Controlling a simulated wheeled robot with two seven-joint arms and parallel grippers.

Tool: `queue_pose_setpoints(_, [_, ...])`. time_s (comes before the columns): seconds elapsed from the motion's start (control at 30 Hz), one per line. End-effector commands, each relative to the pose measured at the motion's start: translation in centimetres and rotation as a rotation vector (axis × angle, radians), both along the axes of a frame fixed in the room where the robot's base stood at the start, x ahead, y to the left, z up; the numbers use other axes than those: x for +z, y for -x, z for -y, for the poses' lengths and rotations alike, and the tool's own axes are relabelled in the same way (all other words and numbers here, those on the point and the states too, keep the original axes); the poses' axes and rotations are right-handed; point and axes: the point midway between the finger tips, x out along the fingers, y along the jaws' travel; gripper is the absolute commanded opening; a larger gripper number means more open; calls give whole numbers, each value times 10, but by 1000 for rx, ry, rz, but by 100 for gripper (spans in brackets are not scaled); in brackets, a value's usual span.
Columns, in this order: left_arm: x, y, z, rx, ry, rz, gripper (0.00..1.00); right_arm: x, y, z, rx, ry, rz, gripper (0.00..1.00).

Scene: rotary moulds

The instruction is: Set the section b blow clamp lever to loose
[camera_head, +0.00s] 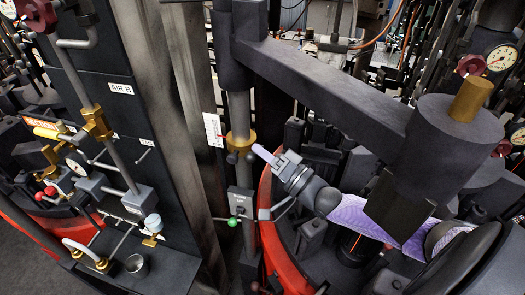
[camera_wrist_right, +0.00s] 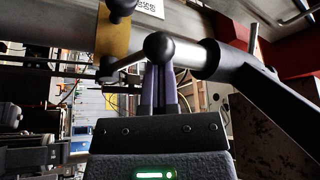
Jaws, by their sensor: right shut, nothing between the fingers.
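A brass collar (camera_head: 240,141) sits around an upright grey post, with a dark ball-ended lever (camera_head: 232,158) at its front. In the right wrist view the collar (camera_wrist_right: 114,40) and the lever's black ball knob (camera_wrist_right: 158,45) are close up, with a thin rod running left from the knob. I take this for the blow clamp lever; no readable label confirms it. My right gripper (camera_head: 259,151) is shut and empty, its lilac fingers right of the collar. In the wrist view its fingertips (camera_wrist_right: 158,68) are at the knob; I cannot tell whether they touch. My left gripper is not in view.
A heavy grey arm (camera_head: 325,80) with a brass-topped cylinder extends right from the post above my arm. A white scale plate (camera_head: 212,132) stands left of the collar. A green-knobbed lever (camera_head: 233,222) is below. An AIR B panel (camera_head: 121,89) with valves stands left.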

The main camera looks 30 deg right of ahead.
Motion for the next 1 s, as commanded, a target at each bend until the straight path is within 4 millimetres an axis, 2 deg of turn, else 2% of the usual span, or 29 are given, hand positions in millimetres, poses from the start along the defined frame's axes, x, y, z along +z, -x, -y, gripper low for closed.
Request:
queue_pose_setpoints(0.57, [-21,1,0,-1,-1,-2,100,-11,3,-4,0,117,102,0])
queue_pose_setpoints(1.0, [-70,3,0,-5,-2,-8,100,-33,7,-9,1,392,335,0])
